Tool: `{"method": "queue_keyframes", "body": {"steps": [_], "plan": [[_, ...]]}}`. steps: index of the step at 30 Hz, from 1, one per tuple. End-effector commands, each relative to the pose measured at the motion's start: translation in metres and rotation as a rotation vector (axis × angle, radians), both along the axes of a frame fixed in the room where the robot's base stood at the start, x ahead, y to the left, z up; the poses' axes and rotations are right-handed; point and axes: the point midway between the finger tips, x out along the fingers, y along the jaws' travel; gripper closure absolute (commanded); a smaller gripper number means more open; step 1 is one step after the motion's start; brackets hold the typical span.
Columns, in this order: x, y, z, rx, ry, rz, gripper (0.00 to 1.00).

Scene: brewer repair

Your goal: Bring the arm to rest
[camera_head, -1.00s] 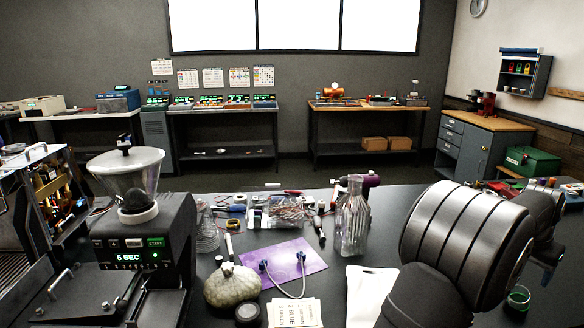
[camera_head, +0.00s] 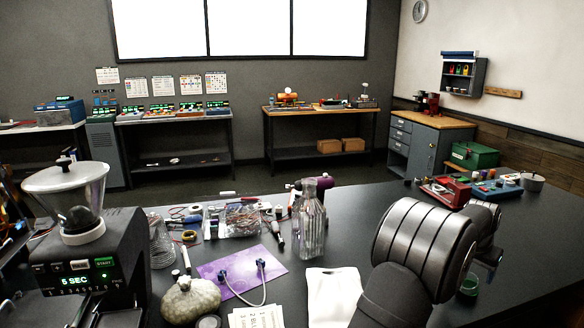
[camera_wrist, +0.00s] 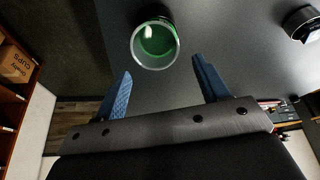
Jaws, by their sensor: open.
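My gripper (camera_wrist: 161,72) shows in the camera_wrist view with its two blue fingers spread apart and nothing between them. A cup with green contents (camera_wrist: 155,44) stands on the dark table just beyond the fingertips, apart from them. In the camera_head view my arm is bent over the right part of the table, and the same green cup (camera_head: 469,285) shows partly behind it. My fingers are mostly hidden there behind my own arm.
A glass bottle (camera_head: 311,220), a purple sheet (camera_head: 240,274), a pale gourd (camera_head: 190,300) and a grinder (camera_head: 75,245) stand left of my arm. A red tray (camera_head: 445,192) lies at the far right. The table's right front (camera_head: 535,260) is clear.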

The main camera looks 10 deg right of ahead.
Motion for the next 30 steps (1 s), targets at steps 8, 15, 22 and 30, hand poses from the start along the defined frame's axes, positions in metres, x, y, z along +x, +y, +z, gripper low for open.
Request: {"method": "queue_keyframes", "body": {"steps": [8, 15, 22, 30], "plan": [[-0.007, 0.0, 0.002, 0.002, 0.001, -0.002, 0.33], [-0.005, 0.0, 0.001, 0.002, 0.001, 0.0, 0.33], [0.001, 0.001, -0.024, 0.004, 0.004, -0.001, 0.33], [-0.004, 0.014, -0.003, -0.004, -0.002, -0.001, 0.33]]}}
